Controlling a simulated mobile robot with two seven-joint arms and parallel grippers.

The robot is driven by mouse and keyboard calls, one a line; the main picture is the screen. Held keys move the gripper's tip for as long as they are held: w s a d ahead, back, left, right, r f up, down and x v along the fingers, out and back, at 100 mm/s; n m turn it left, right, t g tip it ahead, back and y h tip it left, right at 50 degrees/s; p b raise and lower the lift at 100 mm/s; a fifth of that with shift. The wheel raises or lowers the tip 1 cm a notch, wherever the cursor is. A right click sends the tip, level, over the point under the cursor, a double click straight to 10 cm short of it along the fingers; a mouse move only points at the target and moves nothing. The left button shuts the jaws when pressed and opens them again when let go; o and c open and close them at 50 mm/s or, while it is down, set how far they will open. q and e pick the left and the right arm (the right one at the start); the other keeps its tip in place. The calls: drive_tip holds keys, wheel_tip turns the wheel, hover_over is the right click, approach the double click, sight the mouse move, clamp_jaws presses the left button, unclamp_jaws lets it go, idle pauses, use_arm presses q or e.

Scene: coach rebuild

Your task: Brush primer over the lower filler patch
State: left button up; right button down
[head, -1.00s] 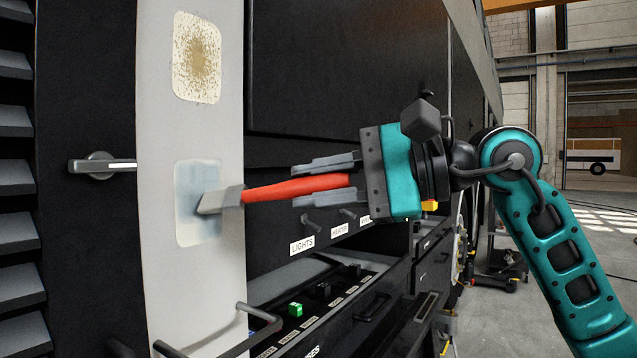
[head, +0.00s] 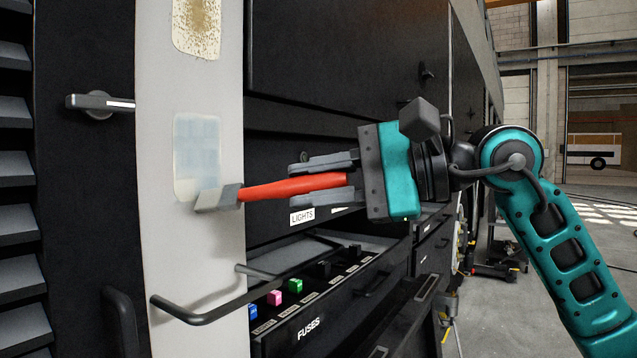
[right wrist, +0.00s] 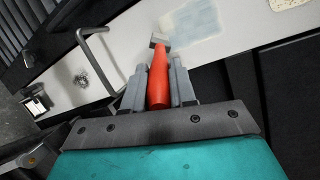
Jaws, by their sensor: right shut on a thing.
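The lower filler patch (head: 196,150) is on the pale vertical panel in the head view. It looks mostly grey-blue, with a cream strip at its left and lower edge. My right gripper (head: 325,178) is shut on the red handle of a brush (head: 290,187). The brush's grey head (head: 217,198) points left at the patch's lower edge; whether it touches is hard to tell. The right wrist view also shows the red brush (right wrist: 158,78) between the fingers, with the patch (right wrist: 193,24) just beyond its tip. My left gripper is not in view.
A speckled upper patch (head: 197,25) is higher on the panel. A bar handle (head: 205,312) sticks out below the brush. An open drawer (head: 330,310) labelled FUSES, with coloured fuses, lies below my gripper. A lever handle (head: 100,103) is at the left.

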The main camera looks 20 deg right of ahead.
drive_tip(key=shift+s+a, duration=0.25)
drive_tip(key=shift+a, duration=0.15)
wheel_tip(320, 180, up, 11)
drive_tip(key=p, duration=0.9)
idle(0.4)
drive_tip(key=shift+s+d+f+b, duration=0.1)
drive_tip(key=shift+s+d+b, duration=0.75)
drive_tip(key=shift+s+d, duration=0.3)
drive_tip(key=shift+s, duration=0.25)
drive_tip(key=shift+s+d+b, duration=0.45)
drive_tip(key=shift+s+d, duration=0.25)
drive_tip(key=shift+s, duration=0.25)
